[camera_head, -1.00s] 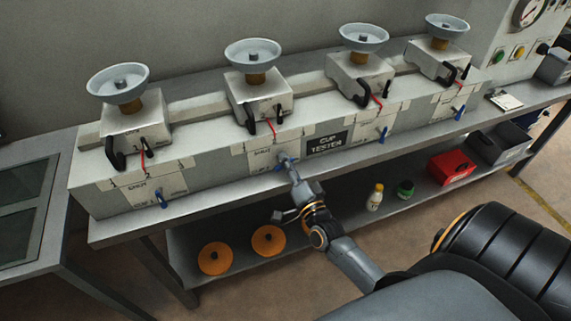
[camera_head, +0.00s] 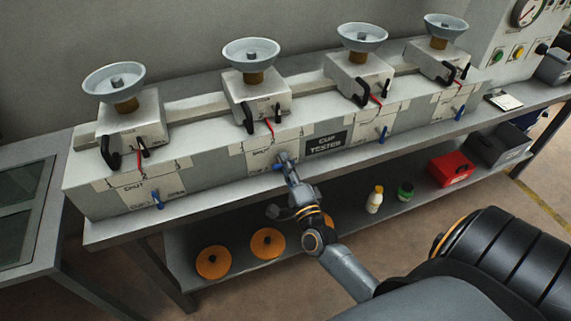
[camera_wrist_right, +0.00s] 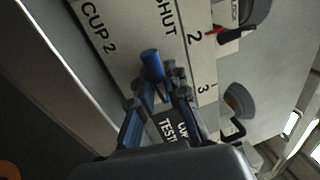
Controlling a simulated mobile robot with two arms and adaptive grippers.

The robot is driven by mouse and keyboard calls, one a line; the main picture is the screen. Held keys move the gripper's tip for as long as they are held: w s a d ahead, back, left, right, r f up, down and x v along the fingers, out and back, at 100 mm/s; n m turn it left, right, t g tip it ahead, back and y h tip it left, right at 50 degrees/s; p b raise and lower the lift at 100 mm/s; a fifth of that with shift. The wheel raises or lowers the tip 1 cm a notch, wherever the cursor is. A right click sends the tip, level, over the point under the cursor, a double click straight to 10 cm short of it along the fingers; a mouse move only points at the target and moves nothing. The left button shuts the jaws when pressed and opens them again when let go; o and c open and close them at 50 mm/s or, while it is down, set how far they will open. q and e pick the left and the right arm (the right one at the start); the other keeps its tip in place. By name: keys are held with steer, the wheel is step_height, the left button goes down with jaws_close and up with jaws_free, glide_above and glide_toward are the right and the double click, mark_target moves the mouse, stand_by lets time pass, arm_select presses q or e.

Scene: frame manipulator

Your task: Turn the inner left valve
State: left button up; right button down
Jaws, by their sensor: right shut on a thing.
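The inner left valve has a blue handle (camera_head: 278,168) on the front of the second station from the left, below a "SHUT" label. My right gripper (camera_head: 285,158) reaches up to it from below and is shut on it. In the right wrist view, the blue handle (camera_wrist_right: 152,65) shows between and just beyond the fingertips (camera_wrist_right: 157,88), beside the "CUP 2" and "SHUT" markings. The fingers hide part of the handle. My left gripper is not in view.
Blue valve handles also show at the outer left station (camera_head: 159,200) and the inner right one (camera_head: 382,133). A black "CUP TESTER" plate (camera_head: 326,143) is just right of my gripper. The lower shelf holds orange discs (camera_head: 212,262), bottles and a red box (camera_head: 451,168).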

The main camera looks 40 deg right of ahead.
steer(key=shift+f, duration=0.1)
steer(key=c, duration=1.3)
jaws_free()
steer(key=shift+c, duration=0.2)
steer(key=v, duration=1.2)
steer(key=s+a+f+n+g+y, duration=0.25)
steer(key=f+n, duration=0.25)
steer(key=f, duration=0.6)
steer(key=s+a+f+n+g+y, duration=0.1)
steer(key=s+a+f+n+g, duration=0.2)
steer(key=f, duration=0.7)
steer(key=s+a+f+n+g+y, duration=0.2)
steer(key=s+f+n+g, duration=0.3)
steer(key=f, duration=0.6)
steer(key=s+f+n+g, duration=0.4)
steer(key=s+f, duration=0.4)
steer(key=s, duration=0.3)
steer(key=s+f+n+g, duration=0.4)
steer(key=s+f+n, duration=0.2)
steer(key=s, duration=0.5)
steer(key=shift+d+f+h, duration=0.2)
steer(key=shift+f+h, duration=0.15)
steer(key=shift+f, duration=0.55)
